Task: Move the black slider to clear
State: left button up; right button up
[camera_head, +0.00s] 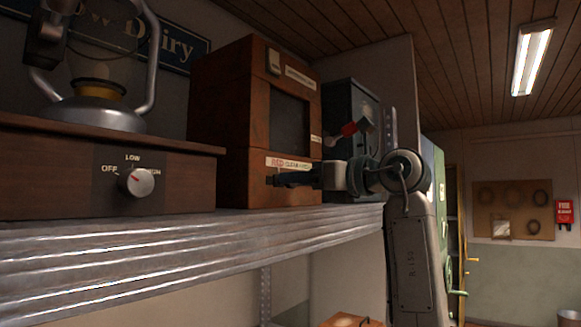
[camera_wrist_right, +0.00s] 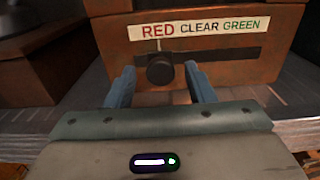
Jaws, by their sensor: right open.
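The black slider (camera_wrist_right: 159,70) is a round dark knob in a dark horizontal slot (camera_wrist_right: 225,56) on the front of a brown wooden box (camera_head: 230,120). In the right wrist view it sits below the word RED on the label (camera_wrist_right: 200,27), left of CLEAR and GREEN. My right gripper (camera_head: 274,180) reaches the lower front of the box. Its two fingers stand open, one on each side of the knob, with gaps visible between them and it. In the head view the knob is hidden by the gripper. My left gripper is not in view.
The box stands on a ribbed metal shelf (camera_head: 150,255). To its left is a wooden unit (camera_head: 60,175) with a LOW dial (camera_head: 136,181) and a lantern (camera_head: 92,114) on top.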

jog(key=shift+p+x, duration=0.45)
jog(key=shift+x, duration=0.65)
jog(key=shift+w+a, duration=0.2)
jog(key=shift+c, duration=0.4)
